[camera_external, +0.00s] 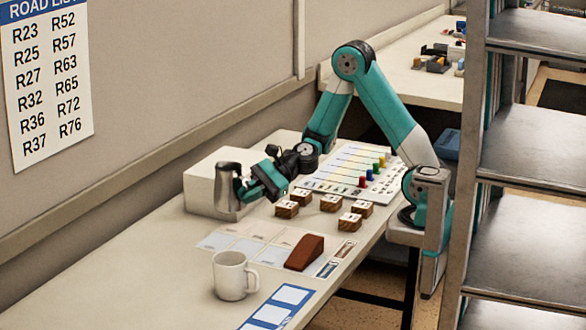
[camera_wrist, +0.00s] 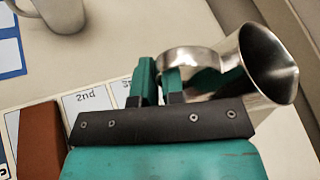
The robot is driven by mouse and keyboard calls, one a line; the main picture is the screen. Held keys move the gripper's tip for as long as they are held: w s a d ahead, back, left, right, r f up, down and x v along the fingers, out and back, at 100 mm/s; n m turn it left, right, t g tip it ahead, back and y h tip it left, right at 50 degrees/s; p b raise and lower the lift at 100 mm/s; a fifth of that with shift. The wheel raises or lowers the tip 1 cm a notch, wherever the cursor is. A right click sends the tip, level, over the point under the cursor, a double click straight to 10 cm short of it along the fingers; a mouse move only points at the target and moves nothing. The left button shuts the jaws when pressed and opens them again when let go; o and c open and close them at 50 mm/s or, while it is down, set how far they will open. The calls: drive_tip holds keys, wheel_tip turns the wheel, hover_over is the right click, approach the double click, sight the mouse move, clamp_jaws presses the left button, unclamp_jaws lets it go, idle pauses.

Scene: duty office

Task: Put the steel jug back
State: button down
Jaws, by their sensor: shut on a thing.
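The steel jug (camera_external: 228,188) is upright or nearly so in the external view, in front of a white box at the table's wall side. My gripper (camera_external: 246,188) reaches it from the right and is shut on its handle. In the wrist view the jug (camera_wrist: 264,62) is at the upper right, its open mouth facing right. The gripper fingers (camera_wrist: 160,82) are at the looped handle, whose lower part is hidden behind the gripper. I cannot tell whether the jug's base touches the table.
The white box (camera_external: 198,190) is close behind the jug. A white mug (camera_external: 230,276) and a brown wedge (camera_external: 305,252) stand nearer the front. Several wooden blocks (camera_external: 331,203) and a chart with coloured pegs (camera_external: 345,165) lie right. The front left tabletop is clear.

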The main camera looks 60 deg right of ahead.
wheel_tip(320, 180, down, 9)
drive_tip(key=shift+f+b, duration=0.1)
drive_tip(key=shift+b, duration=1.05)
drive_tip(key=shift+f, duration=0.15)
drive_tip(key=c, duration=1.2)
unclamp_jaws()
drive_tip(key=shift+c, duration=0.2)
